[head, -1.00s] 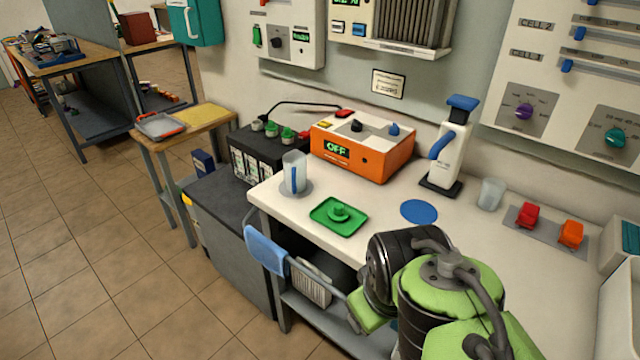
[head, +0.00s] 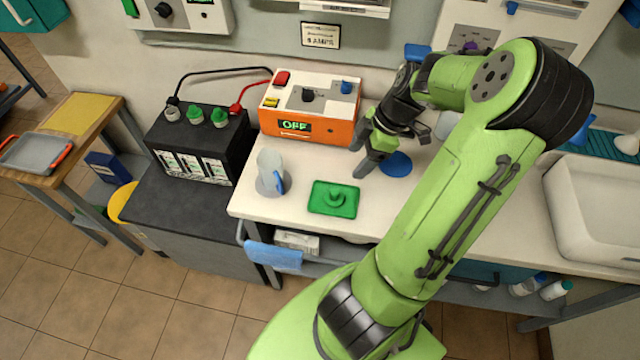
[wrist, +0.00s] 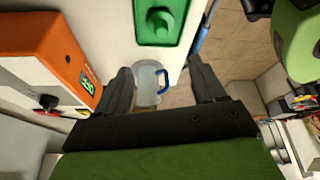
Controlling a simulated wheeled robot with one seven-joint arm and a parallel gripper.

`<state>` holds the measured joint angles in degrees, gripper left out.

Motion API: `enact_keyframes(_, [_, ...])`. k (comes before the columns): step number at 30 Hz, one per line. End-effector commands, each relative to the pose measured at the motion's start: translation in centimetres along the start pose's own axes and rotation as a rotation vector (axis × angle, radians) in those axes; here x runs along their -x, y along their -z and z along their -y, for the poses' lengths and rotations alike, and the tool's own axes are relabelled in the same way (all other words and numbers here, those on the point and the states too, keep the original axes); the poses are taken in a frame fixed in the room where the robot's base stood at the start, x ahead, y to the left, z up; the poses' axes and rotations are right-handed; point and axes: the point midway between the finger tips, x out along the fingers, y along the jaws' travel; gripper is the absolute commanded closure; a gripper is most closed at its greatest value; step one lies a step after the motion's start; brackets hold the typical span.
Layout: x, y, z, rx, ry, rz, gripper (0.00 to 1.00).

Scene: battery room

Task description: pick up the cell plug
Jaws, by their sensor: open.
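The green cell plug (head: 338,197) sits upright on a small green tray (head: 320,208) at the front of the white bench. In the wrist view the plug (wrist: 161,22) and its tray (wrist: 143,36) are at the top, beyond the fingertips. My gripper (head: 361,152) is open and empty above the bench, behind and a little right of the tray in the head view. In the wrist view, my gripper (wrist: 163,82) frames a clear jug (wrist: 146,78) with a blue handle between its fingers. I cannot tell its height above the bench.
An orange charger (head: 332,129) reading OFF stands behind the tray. The clear jug (head: 268,163) stands left of it. A black battery (head: 200,150) with green caps is further left. A blue disc (head: 396,165) lies to the right. A white basin (head: 590,200) is at far right.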

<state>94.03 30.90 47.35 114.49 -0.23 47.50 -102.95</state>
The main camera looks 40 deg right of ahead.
Motion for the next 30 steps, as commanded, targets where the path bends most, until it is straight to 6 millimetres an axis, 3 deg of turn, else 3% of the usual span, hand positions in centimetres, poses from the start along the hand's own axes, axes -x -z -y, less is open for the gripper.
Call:
enact_keyframes(3, [-3.5, 0.0, 0.2, 0.002, 0.009, -0.004, 0.31])
enact_keyframes(9, [-8.3, -0.1, 0.2, 0.001, 0.007, -0.002, 0.31])
enact_keyframes(14, [-10.2, -0.1, 0.2, 0.0, 0.005, 0.001, 0.31])
enact_keyframes(21, [-14.4, 0.0, 0.4, -0.001, 0.006, -0.002, 0.31])
enact_keyframes(30, [-15.1, -0.1, 0.3, -0.002, 0.002, 0.003, 0.32])
